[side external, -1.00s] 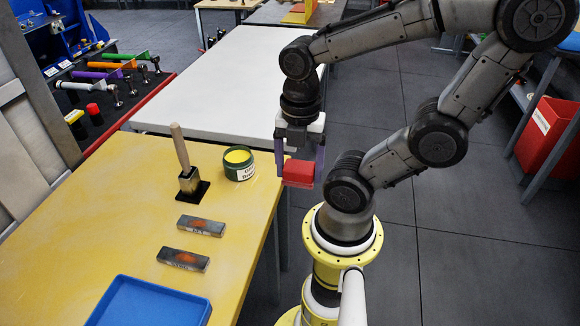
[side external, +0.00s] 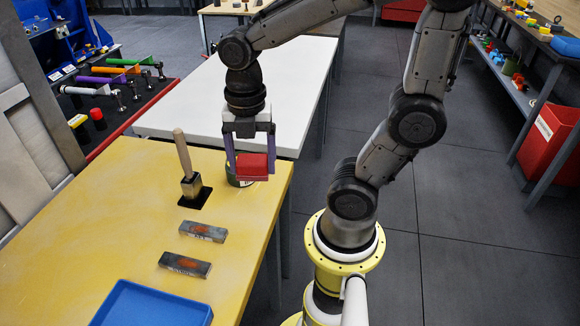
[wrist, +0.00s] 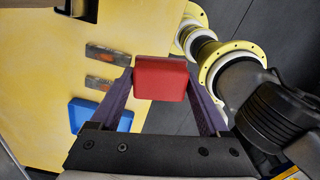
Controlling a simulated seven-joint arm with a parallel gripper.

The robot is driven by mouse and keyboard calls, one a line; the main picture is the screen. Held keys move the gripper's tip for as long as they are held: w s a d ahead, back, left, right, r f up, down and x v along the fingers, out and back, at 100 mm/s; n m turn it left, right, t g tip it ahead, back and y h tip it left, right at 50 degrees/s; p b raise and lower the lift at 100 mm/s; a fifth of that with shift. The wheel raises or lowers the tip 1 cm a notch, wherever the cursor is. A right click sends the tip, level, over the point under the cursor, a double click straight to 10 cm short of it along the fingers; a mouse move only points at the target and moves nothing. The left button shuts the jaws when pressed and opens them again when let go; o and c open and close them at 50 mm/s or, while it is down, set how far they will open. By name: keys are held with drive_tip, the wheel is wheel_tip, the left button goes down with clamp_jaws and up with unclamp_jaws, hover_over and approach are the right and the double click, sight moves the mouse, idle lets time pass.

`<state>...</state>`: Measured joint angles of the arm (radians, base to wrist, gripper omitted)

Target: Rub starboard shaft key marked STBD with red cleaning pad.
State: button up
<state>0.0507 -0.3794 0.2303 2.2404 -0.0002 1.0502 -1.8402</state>
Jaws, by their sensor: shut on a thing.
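My gripper (side external: 252,174) is shut on the red cleaning pad (side external: 253,167), with purple fingers on either side of it. The pad also shows between the fingers in the wrist view (wrist: 160,78). It is held above the yellow table's right part, in front of the green tin. Two grey metal keys with orange-brown rust patches lie on the table, apart from the pad: one farther back (side external: 203,231) and one nearer the blue tray (side external: 185,265). Both have dark lettering on their front sides, too small to read, so I cannot tell which is STBD.
A green tin (side external: 231,181) is mostly hidden behind the pad. A wooden-handled brush (side external: 182,155) stands upright on a dark square left of it. A blue tray (side external: 150,305) lies at the table's front. The yellow table (side external: 75,235) is clear left of the keys.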

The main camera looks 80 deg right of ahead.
drive_tip(key=w+a+f+n, duration=0.2)
drive_tip(key=w+a+n, duration=0.2)
drive_tip(key=w+a, duration=0.35)
drive_tip(key=n, duration=0.2)
approach(203, 268)
drive_tip(key=shift+f, duration=2)
wheel_tip(203, 268, down, 3)
drive_tip(key=shift+w+r, duration=0.1)
drive_tip(key=shift+r, duration=0.05)
drive_tip(key=shift+w+r, duration=0.1)
drive_tip(key=shift+w, duration=0.4)
drive_tip(key=shift+c, duration=0.6)
drive_tip(key=shift+w, duration=2.55)
drive_tip(key=shift+s, duration=3.05)
drive_tip(key=shift+s+r, duration=0.1)
drive_tip(key=shift+s, duration=0.05)
drive_tip(key=shift+r, duration=0.95)
wheel_tip(203, 268, up, 6)
drive_tip(key=shift+f, duration=0.1)
